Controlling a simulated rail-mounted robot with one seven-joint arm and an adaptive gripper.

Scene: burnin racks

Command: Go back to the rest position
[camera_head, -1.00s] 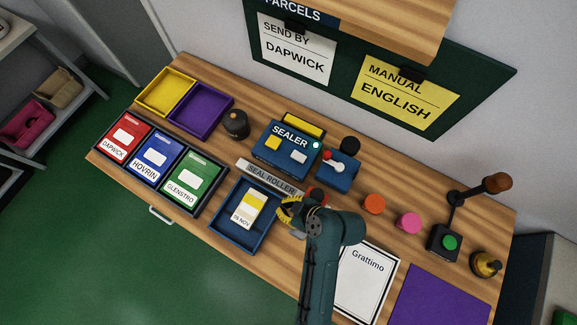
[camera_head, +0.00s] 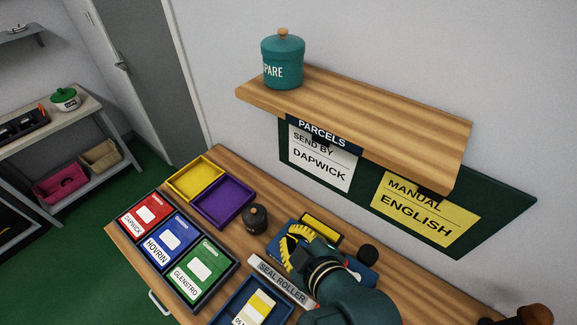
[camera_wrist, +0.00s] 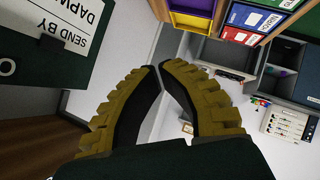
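My gripper (camera_head: 299,240) is raised in front of the sealer (camera_head: 322,227) in the head view and hides most of it. In the wrist view my gripper's (camera_wrist: 158,67) two yellow, black-padded fingers meet or almost meet at their tips. Nothing is held between them; only background shows in the narrow gap below the tips.
The wooden shelf (camera_head: 350,115) with a teal jar (camera_head: 283,62) is above the bench's back edge. Red, blue and green parcel trays, a yellow tray (camera_head: 196,179), a purple tray (camera_head: 224,202) and a blue tray (camera_head: 222,311) with a yellow-white packet (camera_head: 257,309) stand on the bench.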

